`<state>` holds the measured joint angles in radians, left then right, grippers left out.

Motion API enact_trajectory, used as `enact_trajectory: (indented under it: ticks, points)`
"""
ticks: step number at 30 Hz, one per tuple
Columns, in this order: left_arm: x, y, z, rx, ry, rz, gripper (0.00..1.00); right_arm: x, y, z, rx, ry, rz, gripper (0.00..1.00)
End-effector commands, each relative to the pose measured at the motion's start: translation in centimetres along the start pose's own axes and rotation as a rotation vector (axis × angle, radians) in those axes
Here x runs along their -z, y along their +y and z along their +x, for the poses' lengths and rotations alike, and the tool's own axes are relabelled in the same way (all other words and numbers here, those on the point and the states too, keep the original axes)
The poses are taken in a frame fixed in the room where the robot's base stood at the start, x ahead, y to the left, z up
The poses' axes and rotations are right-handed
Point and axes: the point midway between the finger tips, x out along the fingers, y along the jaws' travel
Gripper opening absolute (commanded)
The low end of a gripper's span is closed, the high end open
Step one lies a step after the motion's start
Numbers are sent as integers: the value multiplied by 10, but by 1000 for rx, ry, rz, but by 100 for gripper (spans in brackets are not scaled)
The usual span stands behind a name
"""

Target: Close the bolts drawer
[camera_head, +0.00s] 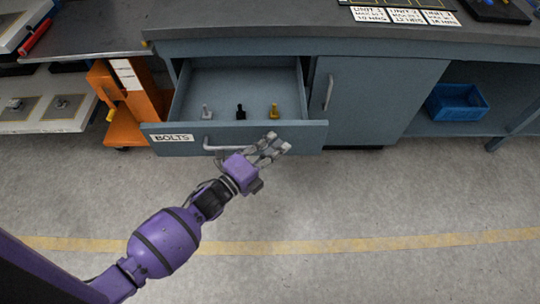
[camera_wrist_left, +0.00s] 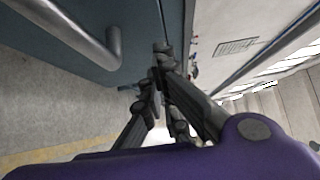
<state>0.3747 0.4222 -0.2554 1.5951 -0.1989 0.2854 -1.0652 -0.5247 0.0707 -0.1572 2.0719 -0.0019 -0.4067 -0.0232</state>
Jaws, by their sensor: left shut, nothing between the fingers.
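The bolts drawer (camera_head: 180,143) is a blue-grey drawer pulled out under the workbench, with a "BOLTS" label on its front. Three bolts stand inside it: a silver one (camera_head: 207,112), a black one (camera_head: 240,112) and a yellow one (camera_head: 274,111). Its metal bar handle (camera_head: 209,144) is on the front; a bar handle also shows large in the left wrist view (camera_wrist_left: 85,32). My left gripper (camera_head: 279,143) is shut and empty, at the drawer's front to the right of the handle. I cannot tell whether its fingertips touch the front. My right gripper is not in view.
A closed cabinet door (camera_head: 365,100) is right of the drawer, then an open shelf with a blue bin (camera_head: 457,102). An orange cart (camera_head: 130,105) stands close on the left. The floor (camera_head: 390,195) in front is clear, with a yellow line.

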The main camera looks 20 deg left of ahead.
Motion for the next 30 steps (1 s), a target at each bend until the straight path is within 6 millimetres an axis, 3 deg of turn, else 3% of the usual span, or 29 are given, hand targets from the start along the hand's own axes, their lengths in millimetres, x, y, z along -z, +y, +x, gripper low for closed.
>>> enact_trajectory:
  ticks: [20, 30]
  points:
    - [-12, 0, 11, 0, 0, 2, 0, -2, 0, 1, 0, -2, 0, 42]
    - [-54, 2, 54, 1, 0, 4, 0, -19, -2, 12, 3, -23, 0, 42]
